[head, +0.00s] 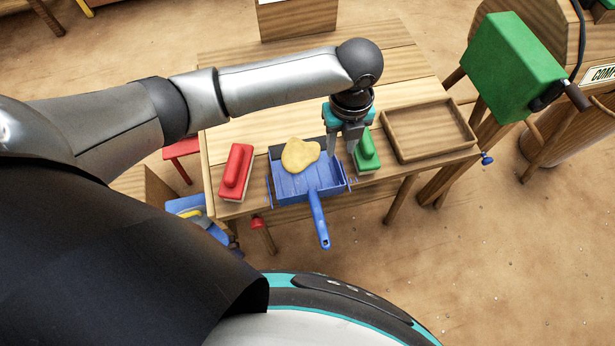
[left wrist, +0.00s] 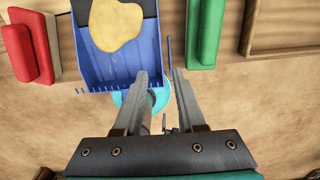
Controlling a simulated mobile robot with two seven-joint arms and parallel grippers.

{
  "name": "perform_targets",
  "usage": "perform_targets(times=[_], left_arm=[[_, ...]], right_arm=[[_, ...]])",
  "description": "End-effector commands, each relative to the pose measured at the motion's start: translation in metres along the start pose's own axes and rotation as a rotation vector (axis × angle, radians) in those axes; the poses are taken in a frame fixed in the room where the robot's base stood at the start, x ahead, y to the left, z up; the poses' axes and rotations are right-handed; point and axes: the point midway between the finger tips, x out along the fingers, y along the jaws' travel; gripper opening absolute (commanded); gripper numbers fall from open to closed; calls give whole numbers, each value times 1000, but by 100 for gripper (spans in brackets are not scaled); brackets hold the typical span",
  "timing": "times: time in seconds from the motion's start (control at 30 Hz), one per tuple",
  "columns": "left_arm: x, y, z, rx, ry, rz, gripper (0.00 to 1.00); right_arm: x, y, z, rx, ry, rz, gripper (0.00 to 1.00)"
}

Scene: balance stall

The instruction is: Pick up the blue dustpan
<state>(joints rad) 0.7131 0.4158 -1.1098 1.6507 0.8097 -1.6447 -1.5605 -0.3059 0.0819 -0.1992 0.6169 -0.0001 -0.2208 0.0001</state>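The blue dustpan (head: 292,187) lies on the front edge of the wooden table, its handle sticking out past the edge toward me. A flat yellowish lump (head: 300,155) rests in its pan. My left gripper (head: 342,152) points down over the right side of the pan, beside a green-handled block. In the left wrist view the dustpan (left wrist: 95,65) is ahead of the fingers (left wrist: 160,78), which are apart with nothing seen between them. The left finger overlaps the pan's near right corner, and the handle is mostly hidden there. My right gripper is in neither view.
A red-handled block (head: 236,172) sits left of the dustpan, and a green-handled block (head: 367,155) sits close on its right. A shallow wooden tray (head: 430,132) is at the table's right. A green box (head: 510,68) stands farther right. The table's back left is clear.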

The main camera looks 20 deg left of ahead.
Motion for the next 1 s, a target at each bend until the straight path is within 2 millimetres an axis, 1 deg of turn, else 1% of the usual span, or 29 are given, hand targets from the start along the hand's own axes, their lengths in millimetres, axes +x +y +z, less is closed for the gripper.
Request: perform_targets(times=[0.03,0.1,0.2,0.37,0.47,0.6,0.7,0.93,0.97,1.0], left_arm=[[12,1,-1,-1,2,3,39],[21,0,0,0,1,1,39],[29,0,-1,1,0,0,39],[35,-1,-2,0,1,-1,39],[46,-1,-3,0,1,1,39],[69,-2,-7,-1,2,1,39],[81,-2,-6,0,0,0,39],[82,-2,-6,1,-2,-1,39],[82,-2,-6,1,-2,-1,38],[82,-2,-6,1,-2,-1,33]], right_arm=[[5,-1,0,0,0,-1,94],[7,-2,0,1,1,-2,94],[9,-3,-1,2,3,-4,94],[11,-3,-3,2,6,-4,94],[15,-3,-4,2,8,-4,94],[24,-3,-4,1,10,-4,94],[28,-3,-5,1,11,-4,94],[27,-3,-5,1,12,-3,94],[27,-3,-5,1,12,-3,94],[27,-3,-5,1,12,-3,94]])
